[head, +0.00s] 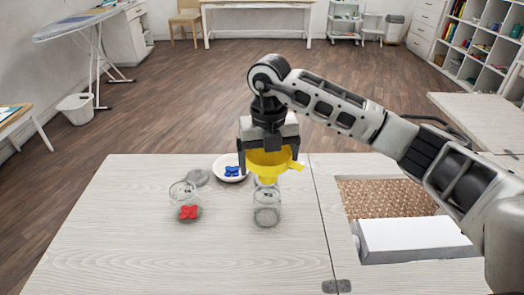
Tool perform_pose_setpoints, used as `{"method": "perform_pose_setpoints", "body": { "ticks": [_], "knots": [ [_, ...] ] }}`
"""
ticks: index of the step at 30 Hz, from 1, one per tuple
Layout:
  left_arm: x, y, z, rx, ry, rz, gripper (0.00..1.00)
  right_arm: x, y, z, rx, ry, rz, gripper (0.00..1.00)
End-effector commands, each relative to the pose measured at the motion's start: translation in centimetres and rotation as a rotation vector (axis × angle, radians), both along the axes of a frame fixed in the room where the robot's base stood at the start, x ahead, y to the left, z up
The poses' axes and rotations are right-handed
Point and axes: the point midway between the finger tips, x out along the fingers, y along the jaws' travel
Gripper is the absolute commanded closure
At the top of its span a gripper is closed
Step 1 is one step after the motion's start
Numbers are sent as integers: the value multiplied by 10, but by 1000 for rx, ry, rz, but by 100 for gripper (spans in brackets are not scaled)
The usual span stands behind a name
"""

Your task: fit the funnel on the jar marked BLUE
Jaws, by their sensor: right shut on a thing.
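The yellow funnel (269,162) is in my right gripper (269,157), whose fingers are shut on it, one at each side. The funnel is upright, with its spout directly above or just at the mouth of a clear jar (267,214). I cannot tell whether the spout is inside the mouth. This jar looks empty, and no marking on it is readable. A second clear jar (181,189) stands to the left, with red pieces (188,212) seen at its bottom. My left gripper is not in view.
A white bowl (222,177) with blue pieces (232,171) stands behind the jars. A grey disc (197,177) lies left of it. The cabinet top (120,255) is clear at front left. An open recess (375,199) with a white block (412,236) lies to the right.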

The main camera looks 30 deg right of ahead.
Motion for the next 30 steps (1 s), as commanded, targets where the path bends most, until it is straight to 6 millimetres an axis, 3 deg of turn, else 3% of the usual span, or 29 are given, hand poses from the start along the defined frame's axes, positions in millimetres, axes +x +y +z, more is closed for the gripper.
{"method": "perform_pose_setpoints", "body": {
  "ticks": [15, 30],
  "knots": [
    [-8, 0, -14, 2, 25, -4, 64, 0, 0, -13, 0, 0, -11, 35],
    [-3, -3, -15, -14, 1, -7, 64, 0, 0, -33, 0, -1, -10, 35]
  ]
}}
